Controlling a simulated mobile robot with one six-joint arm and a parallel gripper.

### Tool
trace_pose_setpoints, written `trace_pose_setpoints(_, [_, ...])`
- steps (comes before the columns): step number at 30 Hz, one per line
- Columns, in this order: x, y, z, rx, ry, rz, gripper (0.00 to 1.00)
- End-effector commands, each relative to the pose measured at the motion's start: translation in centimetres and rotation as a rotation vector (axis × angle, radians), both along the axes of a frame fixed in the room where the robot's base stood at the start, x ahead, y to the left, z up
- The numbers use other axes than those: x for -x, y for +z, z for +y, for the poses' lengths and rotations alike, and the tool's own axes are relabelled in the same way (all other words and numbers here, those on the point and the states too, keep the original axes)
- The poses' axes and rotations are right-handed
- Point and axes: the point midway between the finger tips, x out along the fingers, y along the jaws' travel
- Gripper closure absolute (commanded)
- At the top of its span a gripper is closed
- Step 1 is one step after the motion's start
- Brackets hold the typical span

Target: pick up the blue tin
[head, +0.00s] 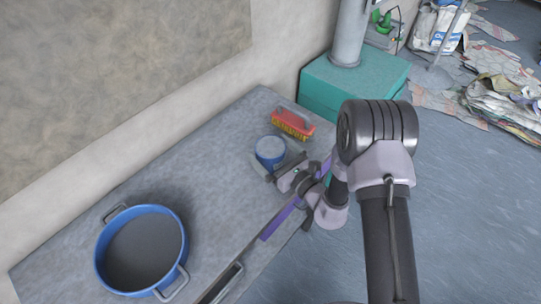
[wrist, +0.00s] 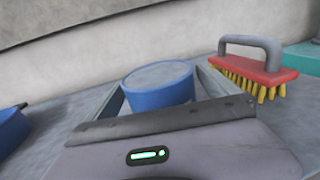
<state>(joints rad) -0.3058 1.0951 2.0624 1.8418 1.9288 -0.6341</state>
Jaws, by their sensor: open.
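The blue tin (head: 270,152) is a small round tin with a grey top, standing upright on the grey table towards its far end. It also shows in the wrist view (wrist: 160,92), straight ahead, with its lower part hidden behind the gripper body. My gripper (head: 269,165) is open and low at the table. In the wrist view its two fingers (wrist: 160,80) reach forward on the left and right of the tin. I cannot tell whether either finger touches it.
A red brush with yellow bristles (head: 293,124) lies just beyond the tin, and right of it in the wrist view (wrist: 260,70). A blue pot (head: 107,262) with grey handles stands at the near left. The wall runs along the left. The table's middle is clear.

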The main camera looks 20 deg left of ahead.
Motion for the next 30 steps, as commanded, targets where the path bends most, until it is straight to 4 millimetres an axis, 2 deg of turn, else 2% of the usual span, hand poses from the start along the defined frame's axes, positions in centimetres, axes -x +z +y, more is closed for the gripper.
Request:
trace_pose_setpoints(2, [0.0, 0.0, 0.0, 0.0, 0.0, 0.0, 0.02])
trace_pose_setpoints(14, [0.0, 0.0, 0.0, 0.0, 0.001, 0.0, 0.8])
trace_pose_setpoints(15, [0.0, 0.0, 0.0, 0.0, 0.0, -0.001, 0.83])
trace_pose_setpoints(23, [0.0, 0.4, 0.0, 0.0, 0.001, -0.001, 0.83])
trace_pose_setpoints(30, [0.0, 3.4, 0.0, -0.001, 0.002, -0.003, 0.83])
